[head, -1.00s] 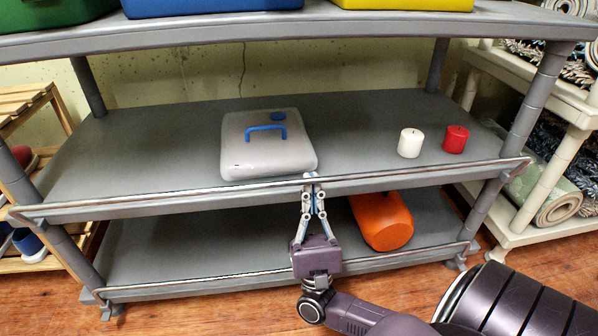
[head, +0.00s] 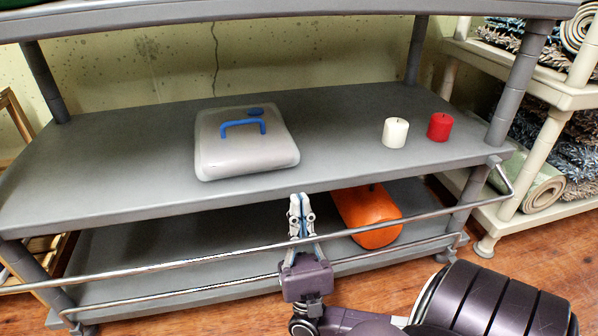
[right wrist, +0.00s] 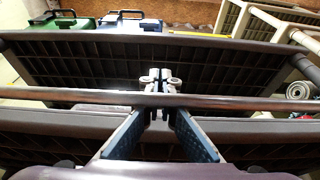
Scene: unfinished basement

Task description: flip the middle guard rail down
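The middle guard rail (head: 180,263) is a thin metal bar on the grey shelf rack. It is swung out and hangs below the front edge of the middle shelf (head: 350,140), tilted lower at the left. Its bent right end (head: 505,180) meets the right post. My right gripper (head: 300,200) points up in front of the rack, its fingertips together and above the bar. The bar crosses at the fingers, and I see no clear grip on it. My left gripper is not in view.
A grey case (head: 245,150) with a blue handle, a white candle (head: 395,132) and a red candle (head: 440,127) stand on the middle shelf. An orange object (head: 368,215) lies on the lower shelf, behind the lower rail (head: 180,295). A cream rack (head: 570,97) stands close at right.

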